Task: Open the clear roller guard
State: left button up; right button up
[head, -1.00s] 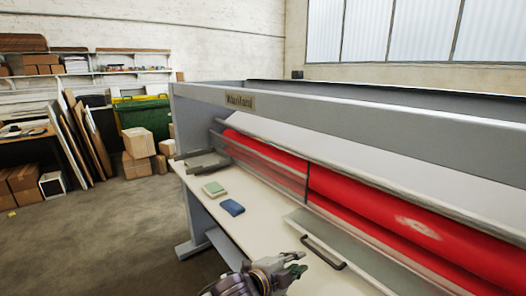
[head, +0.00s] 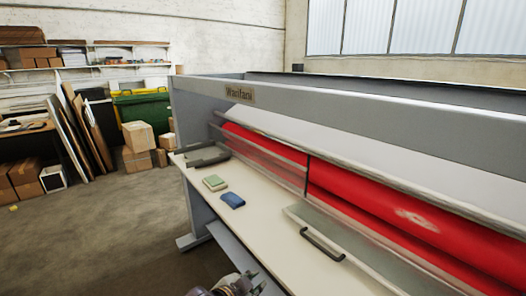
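The clear roller guard (head: 355,244) is a pale see-through panel in front of the lower part of the red rollers (head: 375,198), at the right in the head view. It slopes toward the worktable, and its right end runs out of the picture. A dark bar handle (head: 322,245) sits on its near edge. My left gripper (head: 258,281) is at the bottom edge, below and left of the handle and apart from it. Its fingers look parted with nothing between them; part of it is cut off. My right gripper is not in view.
The cream worktable (head: 262,222) is mostly bare. A green block (head: 215,183), a blue block (head: 232,200) and a grey tray (head: 207,156) lie toward its far left end. The laminator's grey top beam (head: 350,125) runs above the rollers. The floor at left is open.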

pick_arm(q)
jog(key=s+a+f+n+g+y, duration=0.3)
jog(key=s+a+f+n, duration=0.25)
jog(key=s+a, duration=0.35)
jog(key=s+a+f+n+g+y, duration=0.2)
jog(key=s+a+f+n+g, duration=0.15)
jog(key=s+a+f, duration=0.5)
notch_tip(320, 180, down, 30)
jog(key=s+a, duration=0.1)
jog(key=a, duration=0.1)
jog(key=s+a+f+g, duration=0.1)
jog(key=s+a+f, duration=0.1)
jog(key=s+f, duration=0.8)
jog(key=s+a+f, duration=0.2)
jog(key=s+f, duration=0.8)
jog(key=s, duration=0.3)
jog(key=shift+f+g, duration=0.35)
jog(key=shift+f, duration=0.05)
jog(key=shift+w, duration=0.15)
